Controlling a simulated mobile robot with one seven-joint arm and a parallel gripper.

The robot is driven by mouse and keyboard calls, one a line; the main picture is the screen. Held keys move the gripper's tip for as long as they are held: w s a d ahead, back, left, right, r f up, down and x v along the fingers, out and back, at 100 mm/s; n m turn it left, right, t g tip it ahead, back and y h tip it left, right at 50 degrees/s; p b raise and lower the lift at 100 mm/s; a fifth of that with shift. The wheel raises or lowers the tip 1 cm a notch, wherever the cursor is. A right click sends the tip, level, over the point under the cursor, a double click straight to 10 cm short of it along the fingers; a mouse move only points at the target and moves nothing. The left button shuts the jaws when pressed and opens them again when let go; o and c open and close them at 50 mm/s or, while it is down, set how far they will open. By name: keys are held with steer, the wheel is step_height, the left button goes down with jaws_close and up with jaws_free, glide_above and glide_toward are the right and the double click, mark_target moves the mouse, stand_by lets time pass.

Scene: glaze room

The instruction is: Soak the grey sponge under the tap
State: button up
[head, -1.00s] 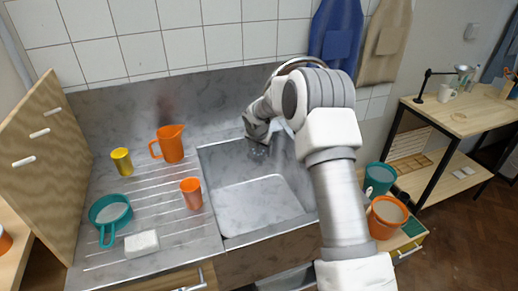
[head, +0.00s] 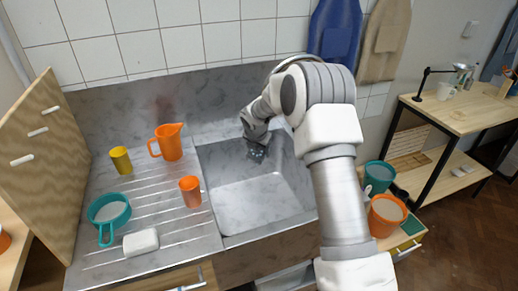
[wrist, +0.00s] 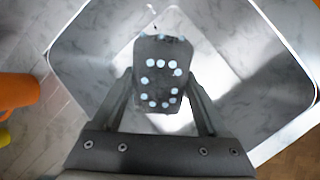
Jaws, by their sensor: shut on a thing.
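The sponge (wrist: 157,85) is dark grey, with pale blue dots on its face. My gripper (wrist: 158,100) is shut on its two sides in the wrist view. In the head view my gripper (head: 256,138) holds the sponge (head: 256,154) over the back part of the grey sink basin (head: 255,195). A thin silver curve behind my arm (head: 291,63) looks like the tap's spout. The rest of the tap is hidden by my arm, and no running water is clearly visible.
On the drainboard left of the basin are an orange jug (head: 167,142), an orange cup (head: 190,191), a yellow cup (head: 121,160), a teal pan (head: 109,212) and a white block (head: 141,242). Teal (head: 378,177) and orange (head: 386,215) buckets stand at the right.

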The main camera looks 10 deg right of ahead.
steer(key=shift+s+a+b, duration=0.25)
steer(key=shift+s+b, duration=0.15)
steer(key=shift+s, duration=0.6)
steer(key=shift+s+a+b, duration=0.25)
steer(key=shift+s+b, duration=0.1)
steer(key=shift+s, duration=0.6)
steer(key=shift+s+a+b, duration=0.25)
steer(key=shift+s+b, duration=0.15)
steer(key=shift+s, duration=0.6)
steer(key=p, duration=0.2)
glide_toward(257, 160)
steer(key=s+f, duration=0.2)
steer(key=shift+s+a+f, duration=0.2)
steer(key=shift+a+f, duration=0.05)
steer(key=shift+f, duration=0.15)
steer(key=shift+f, duration=0.1)
